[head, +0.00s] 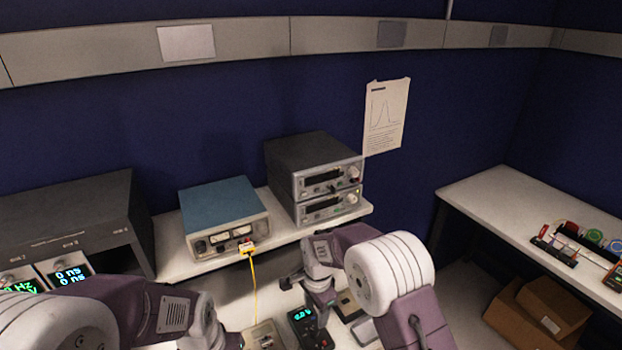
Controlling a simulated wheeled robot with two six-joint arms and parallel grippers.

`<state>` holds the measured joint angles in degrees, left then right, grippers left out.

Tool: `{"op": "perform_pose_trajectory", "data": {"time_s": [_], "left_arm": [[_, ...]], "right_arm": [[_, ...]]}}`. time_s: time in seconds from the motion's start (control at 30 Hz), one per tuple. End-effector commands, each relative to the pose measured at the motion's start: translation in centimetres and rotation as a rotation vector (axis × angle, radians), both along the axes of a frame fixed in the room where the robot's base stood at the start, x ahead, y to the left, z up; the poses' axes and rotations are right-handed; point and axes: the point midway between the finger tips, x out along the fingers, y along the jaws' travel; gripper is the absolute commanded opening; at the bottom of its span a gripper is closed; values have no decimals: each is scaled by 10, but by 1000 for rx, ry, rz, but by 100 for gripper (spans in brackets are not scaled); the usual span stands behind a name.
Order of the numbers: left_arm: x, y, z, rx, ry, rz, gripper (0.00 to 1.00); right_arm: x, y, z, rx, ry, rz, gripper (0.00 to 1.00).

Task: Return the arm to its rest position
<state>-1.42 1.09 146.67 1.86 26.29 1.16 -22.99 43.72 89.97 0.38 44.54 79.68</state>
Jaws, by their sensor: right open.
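My right arm (417,318), purple with a white rounded joint, reaches in from the lower right over the bench. Its gripper (304,288) points down, open, with dark fingers apart. It is above and just behind a small meter with a lit green display (301,314); I cannot tell whether it touches it. My left arm (140,305) comes in from the lower left and runs along the bottom edge. Its fingers are not visible.
A blue-topped instrument (222,207) with a yellow cable (254,280) and two stacked grey units (315,168) stand on the shelf. A dark rack (70,215) is at left. A side table (510,195) with small parts and cardboard boxes (540,310) are at right.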

Motion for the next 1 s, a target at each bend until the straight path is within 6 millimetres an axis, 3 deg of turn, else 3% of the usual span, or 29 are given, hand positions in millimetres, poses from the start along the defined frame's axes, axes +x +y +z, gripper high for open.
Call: {"op": "perform_pose_trajectory", "data": {"time_s": [0.1, 0.17, 0.27, 0.43, 0.5, 0.63, 0.8, 1.0], "left_arm": [[0, 0, -15, 0, 0, 0, 36], [0, 0, -24, 0, 0, 0, 36], [0, 0, -38, 0, 0, 0, 36], [0, 0, -53, 0, 0, 0, 36], [0, 0, -55, 0, 0, 0, 36], [0, 0, -51, 0, 0, 0, 36], [0, 0, -51, 0, 0, 0, 36], [0, 0, -51, 0, 0, 0, 36]], "right_arm": [[22, -25, 23, 28, -74, -71, 48], [17, -52, 38, 34, -94, -128, 48], [-14, -99, 49, 30, -113, -147, 48], [-99, -153, 38, -10, -122, 150, 48], [-137, -162, 26, -28, -108, 358, 48], [-177, -162, 7, -38, -64, 714, 48], [-173, -162, 6, -63, -88, 946, 48], [-173, -162, 6, -64, -88, 971, 48]]}}
